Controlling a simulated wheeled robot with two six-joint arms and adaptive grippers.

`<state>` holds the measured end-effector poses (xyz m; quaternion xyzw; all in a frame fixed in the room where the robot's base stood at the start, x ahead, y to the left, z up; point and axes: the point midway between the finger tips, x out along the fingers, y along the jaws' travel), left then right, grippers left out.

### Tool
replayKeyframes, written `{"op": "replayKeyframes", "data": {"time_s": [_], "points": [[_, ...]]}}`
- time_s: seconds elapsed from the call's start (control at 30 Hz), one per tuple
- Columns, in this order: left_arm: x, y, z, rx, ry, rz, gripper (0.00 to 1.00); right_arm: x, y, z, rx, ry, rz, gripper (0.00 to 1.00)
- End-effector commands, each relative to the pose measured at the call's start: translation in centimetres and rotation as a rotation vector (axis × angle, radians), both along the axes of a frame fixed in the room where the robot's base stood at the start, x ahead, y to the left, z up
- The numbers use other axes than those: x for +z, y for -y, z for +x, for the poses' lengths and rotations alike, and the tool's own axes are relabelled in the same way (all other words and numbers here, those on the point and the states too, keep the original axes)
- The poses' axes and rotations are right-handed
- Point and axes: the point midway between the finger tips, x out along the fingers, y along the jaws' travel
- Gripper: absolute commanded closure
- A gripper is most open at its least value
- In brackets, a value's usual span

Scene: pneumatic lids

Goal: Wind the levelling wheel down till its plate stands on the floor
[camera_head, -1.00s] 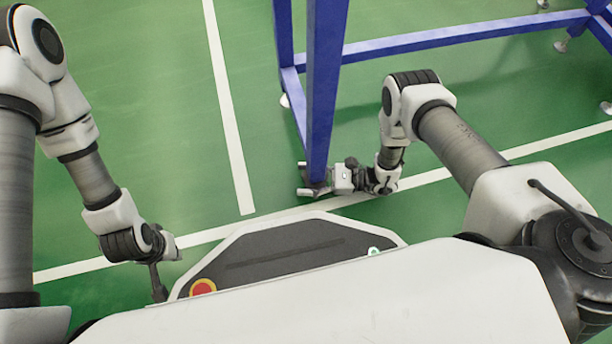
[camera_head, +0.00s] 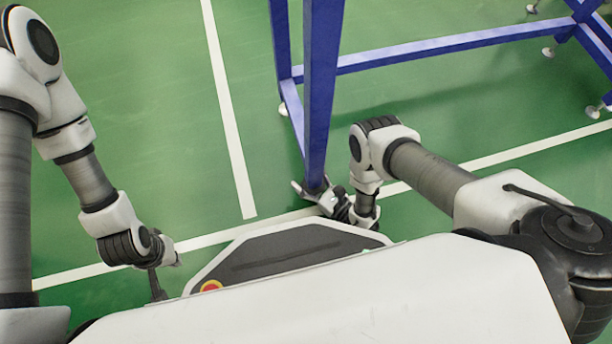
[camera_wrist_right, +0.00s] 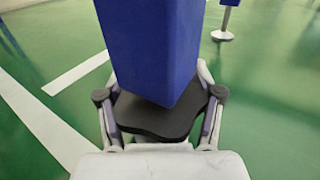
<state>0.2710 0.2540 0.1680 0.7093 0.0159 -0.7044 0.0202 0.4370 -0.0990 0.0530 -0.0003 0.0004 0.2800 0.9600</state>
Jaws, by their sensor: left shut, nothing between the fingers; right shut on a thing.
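The levelling wheel (camera_wrist_right: 155,115) is a black lobed knob at the bottom of the near blue leg (camera_wrist_right: 155,50) in the right wrist view. My right gripper (camera_wrist_right: 160,108) has one finger on each side of it and is shut on it. In the head view my right gripper (camera_head: 318,196) is low at the foot of the same leg (camera_head: 319,90) and covers most of the wheel. The wheel's plate is hidden in both views, so its gap to the floor cannot be told. My left gripper (camera_head: 157,287) is shut and empty at the lower left, away from the leg.
The blue frame has low crossbars (camera_head: 430,47) and other legs with pale feet, one of them (camera_wrist_right: 222,35) behind the near leg. The green floor (camera_head: 120,60) with white lines is clear to the left of the frame.

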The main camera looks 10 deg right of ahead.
Motion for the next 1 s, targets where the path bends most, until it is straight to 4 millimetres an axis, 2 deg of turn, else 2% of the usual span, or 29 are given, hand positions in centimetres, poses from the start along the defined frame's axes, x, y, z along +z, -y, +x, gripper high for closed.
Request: {"op": "replayKeyframes", "data": {"time_s": [0.53, 0.57, 0.6, 1.0], "points": [[0.24, 0.01, -0.01, -0.001, 0.0, 0.0, 1.0, 0.03, 0.0, 0.11, -0.03, 0.001, 0.002, 0.69], [0.24, 0.01, -0.01, -0.001, 0.0, 0.0, 1.0, 0.03, 0.0, 0.11, -0.03, 0.001, 0.002, 0.28], [0.24, 0.01, -0.01, -0.001, 0.0, 0.0, 1.0, 0.03, 0.01, 0.11, -0.03, 0.001, 0.002, 0.2], [0.25, 0.01, 0.01, -0.001, 0.0, 0.0, 1.0, 0.0, 0.05, 0.08, -0.03, 0.0, 0.001, 0.2]]}}
